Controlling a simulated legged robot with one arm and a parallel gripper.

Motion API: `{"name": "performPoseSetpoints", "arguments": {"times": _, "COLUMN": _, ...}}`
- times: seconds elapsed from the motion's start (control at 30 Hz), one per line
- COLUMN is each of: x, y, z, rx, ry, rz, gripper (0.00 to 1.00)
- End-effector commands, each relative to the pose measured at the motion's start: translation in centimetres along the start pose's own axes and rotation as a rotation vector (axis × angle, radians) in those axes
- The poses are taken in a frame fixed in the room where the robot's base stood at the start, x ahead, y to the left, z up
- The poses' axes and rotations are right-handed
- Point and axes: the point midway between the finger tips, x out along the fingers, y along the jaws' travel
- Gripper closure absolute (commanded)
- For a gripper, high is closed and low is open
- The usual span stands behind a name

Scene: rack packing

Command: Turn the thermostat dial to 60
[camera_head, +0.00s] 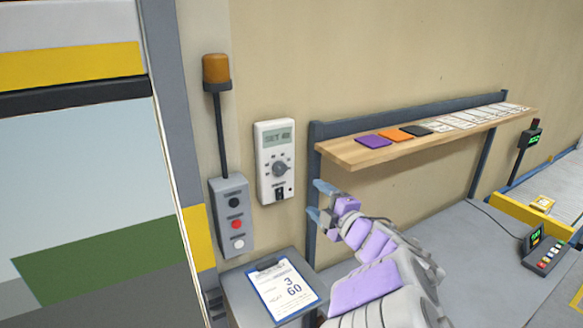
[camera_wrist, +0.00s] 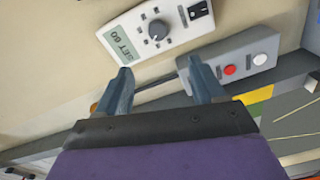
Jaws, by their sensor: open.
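The thermostat (camera_head: 275,140) is a white wall box with a grey display, a round grey dial (camera_head: 280,169) and a black switch below. In the wrist view the thermostat (camera_wrist: 180,38) appears turned, its dial (camera_wrist: 158,30) in clear sight and its display (camera_wrist: 122,43) reading SET 60. A clipboard (camera_head: 283,291) on the table below shows a sheet with 3 and 60. My gripper (camera_head: 317,201) is open and empty, to the right of and below the thermostat, apart from the dial. In the wrist view my gripper (camera_wrist: 160,88) has its fingers spread, with nothing between them.
A grey button box (camera_head: 232,216) with black, red and white buttons stands left of the thermostat, under an orange lamp (camera_head: 216,70). A wooden shelf (camera_head: 350,153) with coloured cards juts out to the right, above my arm.

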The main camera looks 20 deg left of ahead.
Motion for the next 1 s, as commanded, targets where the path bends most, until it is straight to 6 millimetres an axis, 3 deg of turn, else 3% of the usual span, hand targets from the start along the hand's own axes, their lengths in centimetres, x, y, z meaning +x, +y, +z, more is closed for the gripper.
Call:
{"name": "performPoseSetpoints", "arguments": {"times": 0.03, "x": 0.0, "y": 1.2, "z": 0.2, "rx": 0.076, "ry": 0.007, "rz": -0.005, "gripper": 0.32}}
{"name": "performPoseSetpoints", "arguments": {"times": 0.3, "x": -0.4, "y": 0.9, "z": 1.2, "rx": 0.388, "ry": 0.044, "rz": -0.017, "gripper": 0.32}}
{"name": "performPoseSetpoints", "arguments": {"times": 0.6, "x": -0.2, "y": 0.2, "z": 1.2, "rx": 0.5, "ry": 0.061, "rz": -0.015, "gripper": 0.32}}
{"name": "performPoseSetpoints", "arguments": {"times": 0.77, "x": 1.7, "y": 0.1, "z": 1.1, "rx": 0.5, "ry": 0.065, "rz": -0.016, "gripper": 0.32}}
{"name": "performPoseSetpoints", "arguments": {"times": 1.0, "x": 6.1, "y": 0.2, "z": 0.8, "rx": 0.499, "ry": 0.065, "rz": -0.013, "gripper": 0.32}}
